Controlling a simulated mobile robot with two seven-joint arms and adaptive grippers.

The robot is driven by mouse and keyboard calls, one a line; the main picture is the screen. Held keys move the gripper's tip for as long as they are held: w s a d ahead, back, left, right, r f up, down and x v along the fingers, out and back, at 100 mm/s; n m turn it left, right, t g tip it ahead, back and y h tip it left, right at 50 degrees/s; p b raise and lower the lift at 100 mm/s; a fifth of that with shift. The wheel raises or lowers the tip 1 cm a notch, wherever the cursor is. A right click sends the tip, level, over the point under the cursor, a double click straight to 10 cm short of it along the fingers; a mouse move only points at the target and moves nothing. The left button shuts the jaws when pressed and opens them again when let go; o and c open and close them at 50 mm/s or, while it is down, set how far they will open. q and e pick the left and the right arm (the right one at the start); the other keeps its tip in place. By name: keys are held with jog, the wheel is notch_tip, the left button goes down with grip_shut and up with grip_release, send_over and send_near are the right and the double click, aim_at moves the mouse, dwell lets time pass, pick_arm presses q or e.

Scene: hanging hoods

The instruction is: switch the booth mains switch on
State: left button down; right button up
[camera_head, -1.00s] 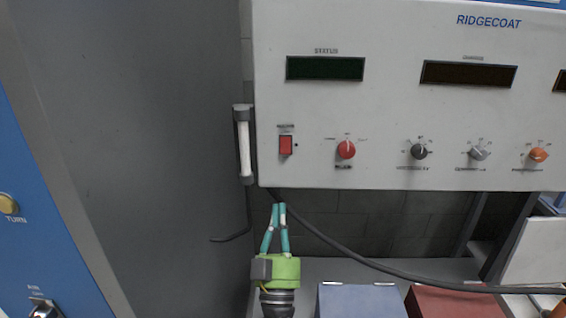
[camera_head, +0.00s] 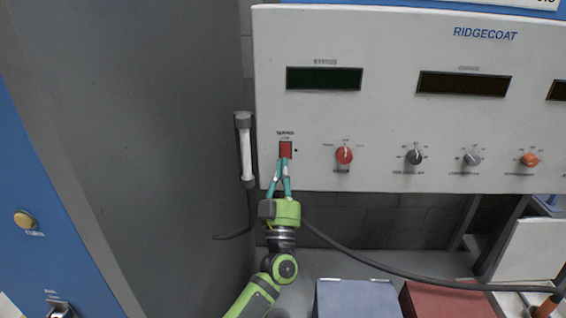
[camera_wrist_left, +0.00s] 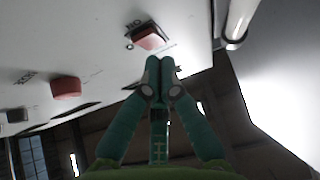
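The booth mains switch (camera_head: 286,150) is a small red rocker at the lower left of the white panel. It also shows in the left wrist view (camera_wrist_left: 149,39), above and slightly left of the fingertips. My left gripper (camera_head: 284,162) points up at the switch, with its teal fingertips just at the rocker's lower edge in the head view. In the left wrist view the fingertips (camera_wrist_left: 160,62) are together with nothing between them. A small gap to the rocker seems to show there, and contact cannot be confirmed. My right gripper is not in view.
The white panel (camera_head: 400,110) also carries a red knob (camera_head: 344,155), a dark knob (camera_head: 414,157), a grey knob (camera_head: 472,158) and an orange knob (camera_head: 529,159). A white vertical tube (camera_head: 245,148) is left of the switch. Blue (camera_head: 357,299) and red (camera_head: 447,299) boxes stand below.

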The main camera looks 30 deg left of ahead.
pick_arm(q)
jog(key=shift+w+a+f, duration=0.15)
jog(key=shift+w+a, duration=0.15)
jog(key=shift+w, duration=0.2)
jog(key=b, duration=0.2)
jog(key=f+b, duration=0.1)
jog(key=b, duration=0.1)
jog(key=shift+w+a+f+t+b, duration=0.1)
jog(key=shift+w+a+t+b, duration=0.15)
jog(key=shift+w+t+b, duration=0.15)
jog(key=shift+w+r+p, duration=0.1)
jog(key=shift+r+p, duration=0.3)
jog(key=shift+p, duration=0.05)
jog(key=shift+y, duration=0.3)
